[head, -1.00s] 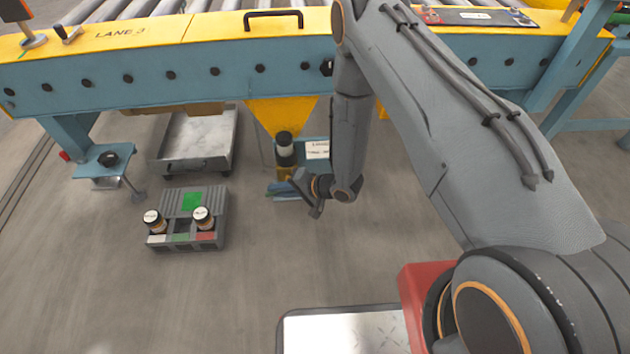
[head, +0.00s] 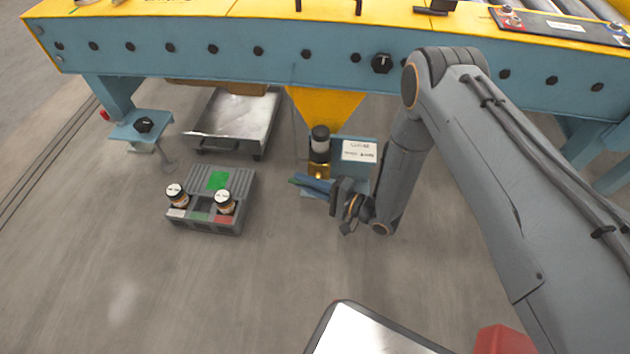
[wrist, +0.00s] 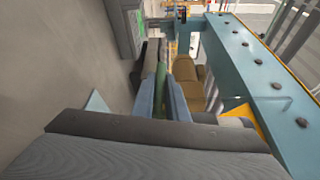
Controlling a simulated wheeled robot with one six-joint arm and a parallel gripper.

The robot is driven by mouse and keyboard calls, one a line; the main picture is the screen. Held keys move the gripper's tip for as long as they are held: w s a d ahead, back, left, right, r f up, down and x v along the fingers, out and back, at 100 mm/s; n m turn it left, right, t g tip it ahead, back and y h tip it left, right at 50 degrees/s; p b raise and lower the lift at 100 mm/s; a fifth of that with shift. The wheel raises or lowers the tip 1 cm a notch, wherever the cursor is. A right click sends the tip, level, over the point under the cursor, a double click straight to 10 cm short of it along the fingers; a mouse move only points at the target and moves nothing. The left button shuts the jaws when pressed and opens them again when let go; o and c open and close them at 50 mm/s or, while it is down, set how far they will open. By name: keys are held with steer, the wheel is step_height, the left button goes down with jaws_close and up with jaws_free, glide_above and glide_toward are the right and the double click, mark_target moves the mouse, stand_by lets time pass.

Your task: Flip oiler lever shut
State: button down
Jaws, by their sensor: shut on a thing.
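The oiler (head: 319,146), a dark and white cylinder on a brass-yellow base, stands upright below the yellow funnel-shaped plate. My gripper (head: 300,183) is just below it, its blue fingers reaching left from the dark wrist. In the wrist view, my gripper (wrist: 165,98) is shut on a slim green piece (wrist: 162,80) between the fingers; its green end also shows at the fingertips in the head view (head: 293,180). I cannot tell whether this piece is the oiler's lever. The lever's position is not clear.
A blue panel with a white label (head: 359,151) stands right of the oiler. A blue conveyor beam (head: 230,45) runs overhead. A grey crate with two jars (head: 238,183) and a metal tray (head: 235,115) are on the left. Open floor (head: 120,270) lies in front.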

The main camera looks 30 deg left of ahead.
steer(key=shift+w, duration=0.2)
steer(key=c, duration=1.7)
jaws_free()
steer(key=shift+a, duration=0.1)
steer(key=shift+c, duration=0.2)
steer(key=shift+s, duration=0.1)
steer(key=d+p, duration=0.3)
steer(key=d, duration=0.5)
steer(key=shift+r, duration=0.2)
steer(key=shift+s, duration=0.1)
